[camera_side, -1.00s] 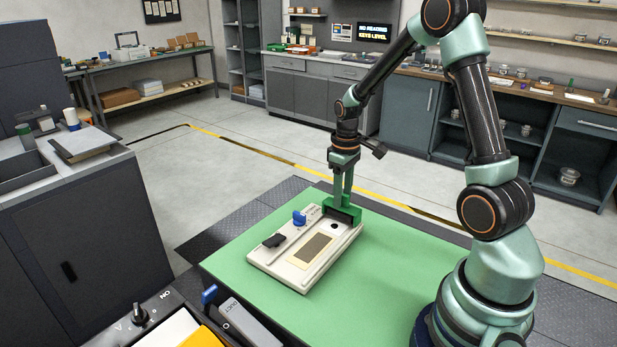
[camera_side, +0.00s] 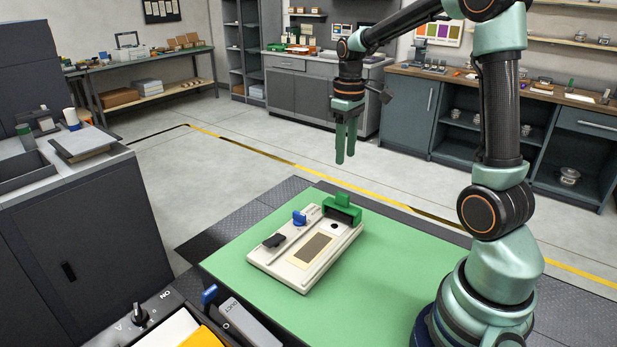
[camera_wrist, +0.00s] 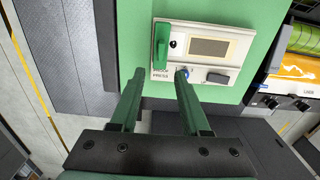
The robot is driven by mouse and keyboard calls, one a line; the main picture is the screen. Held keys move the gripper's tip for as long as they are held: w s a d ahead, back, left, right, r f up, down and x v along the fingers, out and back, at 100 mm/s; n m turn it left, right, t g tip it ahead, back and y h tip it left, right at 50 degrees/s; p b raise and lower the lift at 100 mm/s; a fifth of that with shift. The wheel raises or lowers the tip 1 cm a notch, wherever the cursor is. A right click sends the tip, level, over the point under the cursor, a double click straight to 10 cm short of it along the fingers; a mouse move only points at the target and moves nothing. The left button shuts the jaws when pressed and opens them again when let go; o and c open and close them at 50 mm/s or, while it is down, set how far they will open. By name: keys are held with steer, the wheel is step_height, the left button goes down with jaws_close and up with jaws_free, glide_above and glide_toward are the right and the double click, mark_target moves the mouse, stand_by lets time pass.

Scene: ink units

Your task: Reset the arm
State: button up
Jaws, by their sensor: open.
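My gripper (camera_side: 345,143) is in the air above the far edge of the green work surface (camera_side: 385,265). Its two green fingers are apart with nothing between them, and they also show in the wrist view (camera_wrist: 157,88).
A dark cabinet (camera_side: 85,220) stands at left. A control box with a yellow sheet (camera_side: 205,338) and a grey part with a blue tip (camera_side: 209,294) sit at the front edge. The green surface right of the unit is bare. Shelves and benches line the far walls.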

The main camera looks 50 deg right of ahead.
steer(key=s+a+r+t, duration=0.2)
steer(key=s+a, duration=0.1)
steer(key=a, duration=0.5)
steer(key=s+a+r+t, duration=0.3)
steer(key=s+a, duration=0.1)
steer(key=a, duration=0.5)
steer(key=shift+s+r+t, duration=0.15)
steer(key=shift+s+t, duration=0.05)
steer(key=shift+t, duration=0.1)
steer(key=shift+a, duration=0.1)
stand_by(0.7)
